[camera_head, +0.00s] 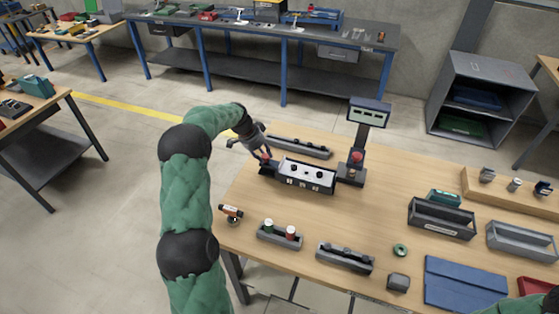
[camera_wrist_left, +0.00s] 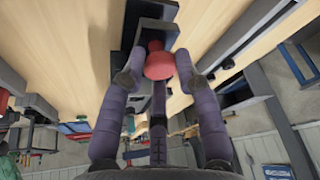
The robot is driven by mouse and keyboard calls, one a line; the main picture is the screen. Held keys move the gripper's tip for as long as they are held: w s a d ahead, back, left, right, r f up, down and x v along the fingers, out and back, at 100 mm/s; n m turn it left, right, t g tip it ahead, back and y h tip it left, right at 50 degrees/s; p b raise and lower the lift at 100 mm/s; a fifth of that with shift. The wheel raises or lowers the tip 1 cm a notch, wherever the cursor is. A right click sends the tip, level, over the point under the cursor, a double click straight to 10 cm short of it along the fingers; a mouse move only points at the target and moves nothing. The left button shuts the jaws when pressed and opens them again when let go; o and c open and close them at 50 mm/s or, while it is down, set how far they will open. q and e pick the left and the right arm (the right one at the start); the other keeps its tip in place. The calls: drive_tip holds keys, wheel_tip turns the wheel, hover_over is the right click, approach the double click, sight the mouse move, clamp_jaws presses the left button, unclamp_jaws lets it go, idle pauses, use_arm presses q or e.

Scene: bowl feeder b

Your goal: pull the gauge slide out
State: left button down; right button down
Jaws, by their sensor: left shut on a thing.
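The gauge (camera_head: 303,175) is a long dark box with a white top, lying on the wooden table. A red knob (camera_wrist_left: 159,66), apparently the gauge slide's handle, is at its left end; a bit of the red knob (camera_head: 265,157) shows in the head view. My left gripper (camera_head: 262,154) reaches that end from the upper left and is shut on the red knob. In the left wrist view its purple fingers flank the knob, with the dark box end just beyond. How far the slide is out cannot be told. My right gripper is out of view.
A dark rail (camera_head: 300,147) lies behind the gauge. A post with a display (camera_head: 369,112) and a red-topped button unit (camera_head: 356,162) stand at its right. Bare table lies between.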

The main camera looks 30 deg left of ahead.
use_arm(q)
drive_tip(key=s+a, duration=0.2)
drive_tip(key=a, duration=0.6)
drive_tip(key=c, duration=1.2)
unclamp_jaws()
drive_tip(key=o, duration=0.3)
drive_tip(key=shift+s+a+f, duration=0.1)
drive_tip(key=shift+a, duration=0.1)
drive_tip(key=shift+d, duration=0.1)
drive_tip(key=v, duration=1.2)
